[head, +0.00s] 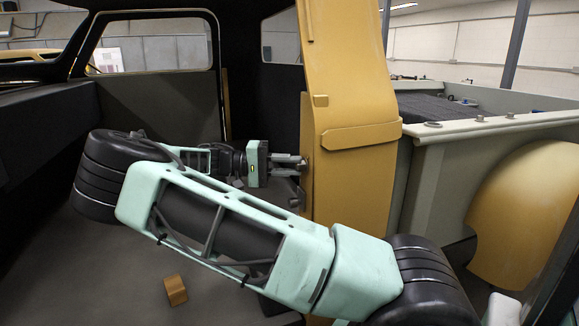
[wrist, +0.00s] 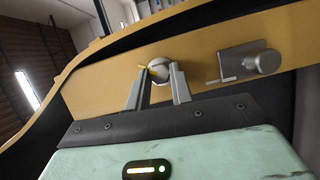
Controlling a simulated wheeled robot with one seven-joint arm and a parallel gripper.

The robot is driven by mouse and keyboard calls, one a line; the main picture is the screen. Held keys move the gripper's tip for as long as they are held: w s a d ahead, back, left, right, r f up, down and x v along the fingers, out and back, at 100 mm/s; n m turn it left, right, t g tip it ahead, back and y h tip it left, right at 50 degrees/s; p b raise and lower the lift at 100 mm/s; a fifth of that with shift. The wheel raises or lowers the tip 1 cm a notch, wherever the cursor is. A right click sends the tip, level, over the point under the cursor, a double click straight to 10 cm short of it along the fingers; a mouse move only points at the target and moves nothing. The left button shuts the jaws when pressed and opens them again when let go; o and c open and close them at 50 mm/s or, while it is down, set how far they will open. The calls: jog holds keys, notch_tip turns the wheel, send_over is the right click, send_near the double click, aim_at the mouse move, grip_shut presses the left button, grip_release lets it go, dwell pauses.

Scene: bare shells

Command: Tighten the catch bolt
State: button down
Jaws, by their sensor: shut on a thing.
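The catch bolt (wrist: 160,71) is a round silver head on the yellow door pillar (wrist: 115,88), with a small yellow mark across its left side. My gripper (wrist: 159,88) has its two grey fingers on either side of the bolt head, shut on it in the wrist view. In the head view my gripper (head: 300,166) reaches from the left against the inner edge of the yellow pillar (head: 345,85). The bolt itself is hidden there behind the fingers.
A small orange-brown block (head: 175,290) lies on the grey floor. A pale truck bed (head: 425,185) stands right of the pillar. The dark cab surrounds my arm.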

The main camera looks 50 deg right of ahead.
jog(key=c, duration=1.3)
grip_release()
jog(key=shift+o, duration=0.2)
jog(key=b+v, duration=0.2)
jog(key=v, duration=1.5)
jog(key=shift+w+a, duration=0.2)
jog(key=shift+w, duration=0.05)
jog(key=shift+s+d+f, duration=0.1)
jog(key=s+f+n+t+y, duration=0.3)
jog(key=s+f+n+t, duration=0.1)
jog(key=f+n, duration=0.15)
jog(key=s+a+f+n+t+y+p, duration=0.1)
jog(key=s+a+f+n+t+y, duration=0.15)
jog(key=a, duration=0.25)
jog(key=s+a+f+n+t+y, duration=0.1)
jog(key=s+a+n, duration=0.15)
jog(key=a, duration=0.35)
jog(key=s+a+r+n+t+y+p, duration=0.1)
jog(key=s+a+n+t, duration=0.15)
jog(key=s+a, duration=0.45)
jog(key=s+a+r+n+t+y, duration=0.25)
jog(key=s+a, duration=0.25)
jog(key=a, duration=0.3)
jog(key=s+a+n+t+y, duration=0.1)
jog(key=s+a+n, duration=0.2)
jog(key=s, duration=0.8)
jog(key=shift+s+a+f+n+t+p, duration=0.2)
jog(key=shift+s+a+n+t+p, duration=0.2)
jog(key=shift+a, duration=0.5)
